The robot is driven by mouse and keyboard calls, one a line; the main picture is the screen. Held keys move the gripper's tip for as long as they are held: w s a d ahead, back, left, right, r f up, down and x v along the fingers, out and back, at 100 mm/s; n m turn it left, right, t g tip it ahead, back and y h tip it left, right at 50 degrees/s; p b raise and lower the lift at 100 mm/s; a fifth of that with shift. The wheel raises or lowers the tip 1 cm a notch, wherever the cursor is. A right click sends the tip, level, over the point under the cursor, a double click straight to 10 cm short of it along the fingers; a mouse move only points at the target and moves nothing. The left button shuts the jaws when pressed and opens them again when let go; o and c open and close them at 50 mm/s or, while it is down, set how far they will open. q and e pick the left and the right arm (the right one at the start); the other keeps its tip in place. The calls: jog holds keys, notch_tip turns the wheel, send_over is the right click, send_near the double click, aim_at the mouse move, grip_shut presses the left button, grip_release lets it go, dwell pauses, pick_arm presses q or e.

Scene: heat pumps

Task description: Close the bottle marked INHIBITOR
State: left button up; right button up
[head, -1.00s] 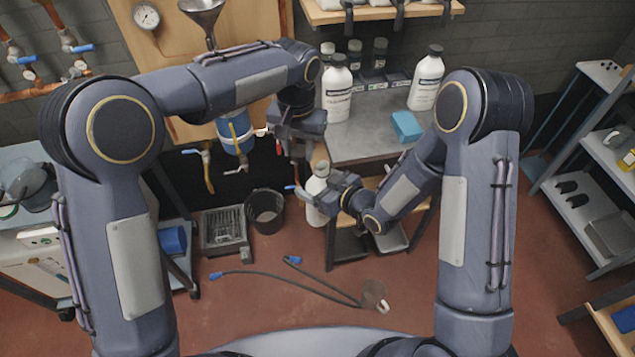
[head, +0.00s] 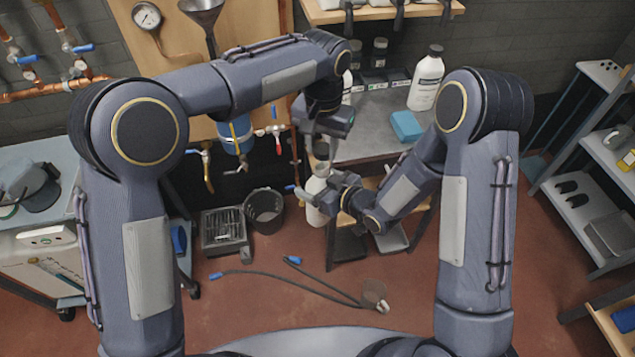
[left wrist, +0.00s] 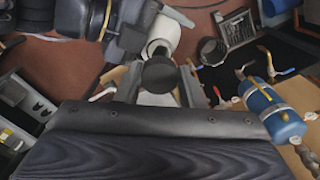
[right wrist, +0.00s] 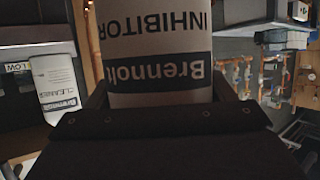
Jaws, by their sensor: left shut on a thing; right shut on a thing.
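The white bottle marked INHIBITOR (head: 316,205) is held off the floor in front of the bench. Its label reads upside down in the right wrist view (right wrist: 160,50). My right gripper (head: 334,196) is shut around its body. My left gripper (head: 321,150) is above the bottle and shut on a round black cap (left wrist: 160,74). In the left wrist view the cap lies between the fingers, with the white bottle (left wrist: 163,36) just beyond it. The cap is close over the bottle's neck; I cannot tell whether they touch.
A bottle marked CLEANER (right wrist: 58,82) shows in the right wrist view. Another white bottle (head: 427,80) and a blue block (head: 406,126) stand on the grey bench (head: 365,140). A black bucket (head: 265,208) and hoses (head: 300,285) lie on the floor. Valves and a blue cylinder (head: 236,135) are at left.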

pick_arm(q)
jog(key=shift+f, duration=0.95)
jog(key=shift+s, duration=0.1)
jog(key=shift+f, duration=0.85)
jog(key=shift+f, duration=0.5)
